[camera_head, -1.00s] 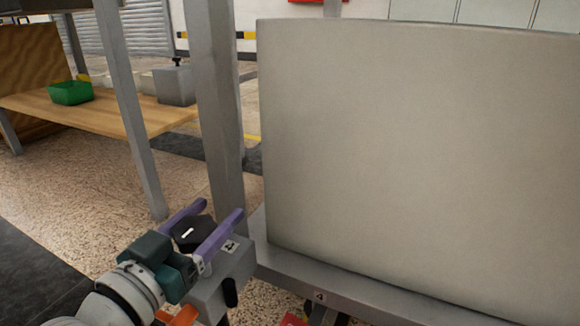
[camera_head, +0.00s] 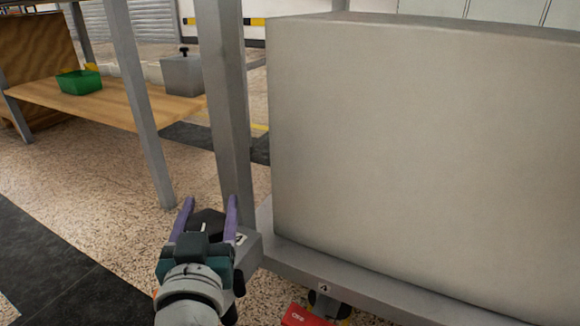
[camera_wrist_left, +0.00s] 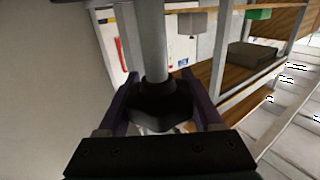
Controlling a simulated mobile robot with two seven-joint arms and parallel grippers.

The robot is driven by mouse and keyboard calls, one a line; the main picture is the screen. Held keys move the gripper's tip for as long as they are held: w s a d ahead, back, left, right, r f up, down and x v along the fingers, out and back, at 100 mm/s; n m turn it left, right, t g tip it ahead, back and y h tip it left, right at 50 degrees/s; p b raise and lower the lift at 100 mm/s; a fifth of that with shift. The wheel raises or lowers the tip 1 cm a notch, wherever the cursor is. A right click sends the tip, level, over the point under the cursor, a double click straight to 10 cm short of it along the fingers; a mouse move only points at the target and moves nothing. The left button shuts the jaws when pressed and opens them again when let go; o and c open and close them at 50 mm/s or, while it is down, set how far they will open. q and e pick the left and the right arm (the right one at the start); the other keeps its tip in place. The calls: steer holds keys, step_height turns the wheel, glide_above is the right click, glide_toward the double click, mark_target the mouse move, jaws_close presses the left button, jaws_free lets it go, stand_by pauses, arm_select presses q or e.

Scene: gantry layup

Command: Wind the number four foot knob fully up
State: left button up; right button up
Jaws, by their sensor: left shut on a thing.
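The number four foot knob (camera_head: 208,219) is black, with a pale mark on top. It sits at the grey bracket (camera_head: 249,254) bearing a "4" label, by the foot of a grey post. My left gripper (camera_head: 209,205) has its purple fingers on either side of the knob and is shut on it. In the left wrist view the knob (camera_wrist_left: 160,103) sits between the fingers, with a grey metal spindle (camera_wrist_left: 153,40) running from it. The fingers hide its sides. My right gripper is in neither view.
A large pale block (camera_head: 420,150) stands on a grey frame rail (camera_head: 350,292) to the right. A red tag (camera_head: 304,316) lies low beside it. A grey post (camera_head: 222,110) rises just behind the knob. A wooden shelf (camera_head: 120,108) holds a green bin (camera_head: 78,82). Speckled floor lies open at left.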

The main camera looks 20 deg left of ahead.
arm_select(q)
steer(key=o, duration=1.4)
steer(key=shift+c, duration=0.2)
steer(key=p+v, duration=0.3)
steer(key=v, duration=0.7)
